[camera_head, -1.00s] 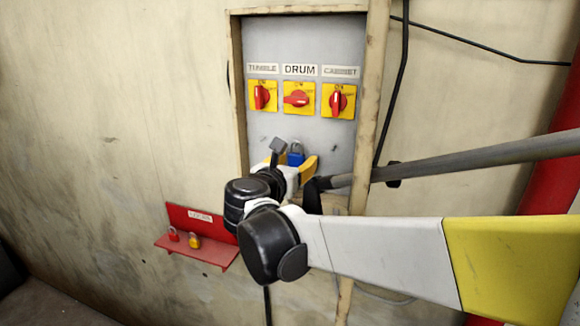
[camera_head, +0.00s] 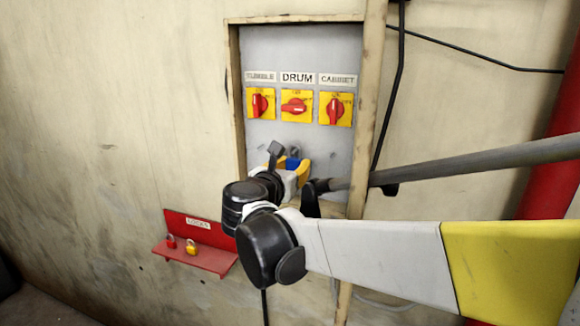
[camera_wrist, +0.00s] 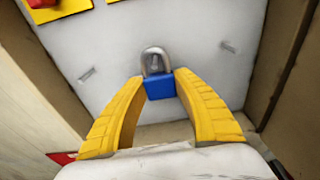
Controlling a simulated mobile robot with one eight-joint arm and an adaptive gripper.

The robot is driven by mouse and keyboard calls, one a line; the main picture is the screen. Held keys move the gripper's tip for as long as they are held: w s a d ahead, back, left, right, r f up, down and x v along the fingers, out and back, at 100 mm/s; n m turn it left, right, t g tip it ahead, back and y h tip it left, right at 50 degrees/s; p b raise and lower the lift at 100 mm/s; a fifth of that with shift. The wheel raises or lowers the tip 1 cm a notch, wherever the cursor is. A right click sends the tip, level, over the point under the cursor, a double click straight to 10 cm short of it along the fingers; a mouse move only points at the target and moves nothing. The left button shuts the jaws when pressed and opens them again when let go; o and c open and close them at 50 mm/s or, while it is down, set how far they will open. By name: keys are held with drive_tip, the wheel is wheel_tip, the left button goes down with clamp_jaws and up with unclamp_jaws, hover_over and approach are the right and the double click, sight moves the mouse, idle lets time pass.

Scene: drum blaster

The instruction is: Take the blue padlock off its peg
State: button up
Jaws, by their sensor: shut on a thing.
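The blue padlock (camera_wrist: 160,88) shows in the wrist view between the tips of my gripper (camera_wrist: 158,86). Its grey shackle (camera_wrist: 154,57) stands up in front of the panel. The peg behind the shackle is hard to make out, so I cannot tell whether the shackle still hangs on it. In the head view the padlock (camera_head: 292,163) is partly hidden by my gripper (camera_head: 290,168), whose yellow fingers are shut on its body, low in the panel box below the DRUM switch.
The grey panel (camera_head: 270,55) carries three red switches on yellow plates, and bare pegs (camera_wrist: 228,47) show beside the padlock. The wooden frame (camera_head: 365,110) bounds the box. A red shelf (camera_head: 205,257) at lower left holds a red padlock (camera_head: 171,241) and a yellow padlock (camera_head: 191,247).

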drive_tip(key=shift+s+r, duration=0.1)
drive_tip(key=shift+r, duration=0.2)
drive_tip(key=f+v, duration=0.1)
drive_tip(key=v, duration=1)
drive_tip(key=shift+s+a+f, duration=0.2)
drive_tip(key=shift+s, duration=0.25)
drive_tip(key=shift+w+f, duration=0.1)
drive_tip(key=shift+f, duration=0.05)
